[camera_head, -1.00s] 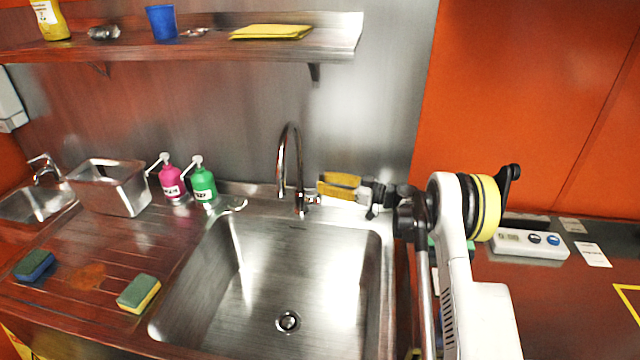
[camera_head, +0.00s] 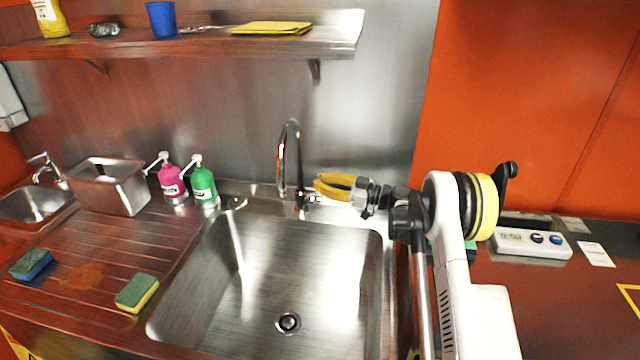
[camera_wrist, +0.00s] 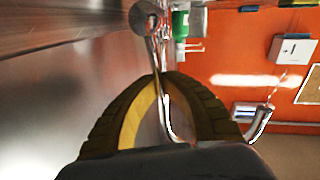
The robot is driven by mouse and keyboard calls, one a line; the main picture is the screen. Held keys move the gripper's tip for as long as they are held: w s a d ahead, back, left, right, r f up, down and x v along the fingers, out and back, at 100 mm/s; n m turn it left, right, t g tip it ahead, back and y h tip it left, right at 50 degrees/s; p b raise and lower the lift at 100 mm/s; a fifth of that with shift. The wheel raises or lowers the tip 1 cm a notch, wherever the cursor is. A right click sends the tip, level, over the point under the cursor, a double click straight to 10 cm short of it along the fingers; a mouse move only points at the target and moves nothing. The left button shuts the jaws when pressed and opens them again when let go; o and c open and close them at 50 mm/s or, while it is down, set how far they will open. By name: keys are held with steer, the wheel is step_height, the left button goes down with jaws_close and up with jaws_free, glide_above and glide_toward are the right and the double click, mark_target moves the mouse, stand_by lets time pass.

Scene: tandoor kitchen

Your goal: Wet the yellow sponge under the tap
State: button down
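The sponge with yellow underside and green top (camera_head: 137,293) lies on the ribbed drainboard, left of the sink basin (camera_head: 215,290). The tap (camera_head: 291,160) arches up behind the basin. I see no stream of water from it. My gripper (camera_head: 316,184) is close to the right side of the tap's base, at the lever, pointing left. A gap shows between its yellow-padded fingers, with nothing clearly held. In the wrist view my gripper (camera_wrist: 163,76) points at the tap (camera_wrist: 146,18), its pipe partly seen between the fingers. Whether a finger touches the lever is unclear.
A blue-green sponge (camera_head: 31,264) lies farther left on the drainboard. A pink bottle (camera_head: 171,181), a green bottle (camera_head: 203,184) and a metal container (camera_head: 112,185) stand behind. A shelf (camera_head: 200,45) hangs above. The basin is empty around its drain (camera_head: 288,323).

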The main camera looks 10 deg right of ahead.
steer(key=c, duration=1.5)
jaws_free()
steer(key=shift+d, duration=0.1)
steer(key=shift+s, duration=0.1)
steer(key=v, duration=1.2)
steer(key=shift+f, duration=0.1)
